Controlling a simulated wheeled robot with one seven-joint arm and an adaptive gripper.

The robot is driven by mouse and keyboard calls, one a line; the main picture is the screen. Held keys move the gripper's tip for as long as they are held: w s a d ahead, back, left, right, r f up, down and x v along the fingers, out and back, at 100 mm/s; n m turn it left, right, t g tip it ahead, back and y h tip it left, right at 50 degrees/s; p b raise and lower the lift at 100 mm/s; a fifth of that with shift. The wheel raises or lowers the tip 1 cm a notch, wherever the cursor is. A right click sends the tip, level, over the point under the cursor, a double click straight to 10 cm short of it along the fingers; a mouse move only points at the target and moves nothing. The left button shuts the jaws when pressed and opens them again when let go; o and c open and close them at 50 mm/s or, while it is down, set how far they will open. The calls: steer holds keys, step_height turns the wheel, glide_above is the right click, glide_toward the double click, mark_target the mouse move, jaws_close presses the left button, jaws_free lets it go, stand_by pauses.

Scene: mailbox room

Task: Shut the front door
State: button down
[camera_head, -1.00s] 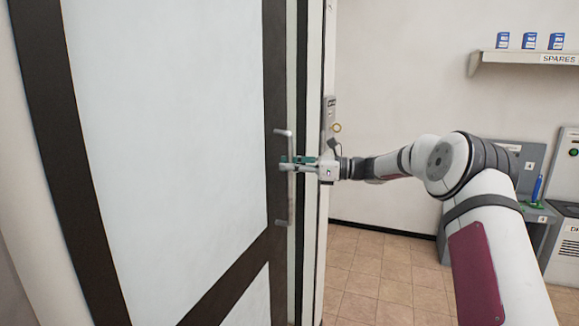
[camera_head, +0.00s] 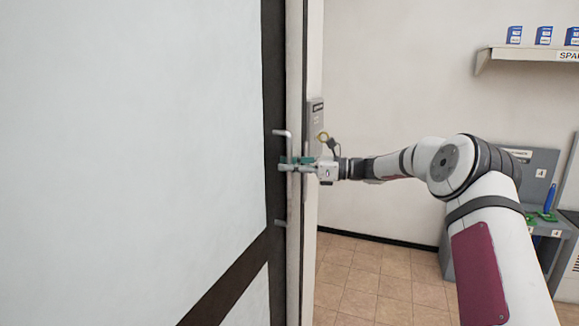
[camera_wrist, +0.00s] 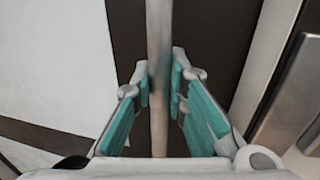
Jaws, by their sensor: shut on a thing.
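The front door (camera_head: 130,150), with pale panels and a dark frame, fills the left of the head view. Its right edge now stands close against the white door post (camera_head: 311,75); I cannot tell whether a small gap is left. A grey vertical bar handle (camera_head: 282,222) is on the door's dark edge. My gripper (camera_head: 287,164) is shut on the handle, and its fingers hide the handle's middle. In the wrist view the handle (camera_wrist: 159,60) runs upright between the green-padded fingers (camera_wrist: 160,90).
A shelf (camera_head: 525,55) with blue boxes is on the back wall. A grey station (camera_head: 530,180) stands at the right. Tiled floor (camera_head: 370,275) is clear between.

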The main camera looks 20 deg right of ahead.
steer(key=shift+w+d, duration=0.15)
steer(key=shift+d, duration=0.1)
steer(key=c, duration=1.6)
jaws_free()
steer(key=shift+w, duration=0.1)
steer(key=shift+o, duration=0.2)
steer(key=v, duration=1.2)
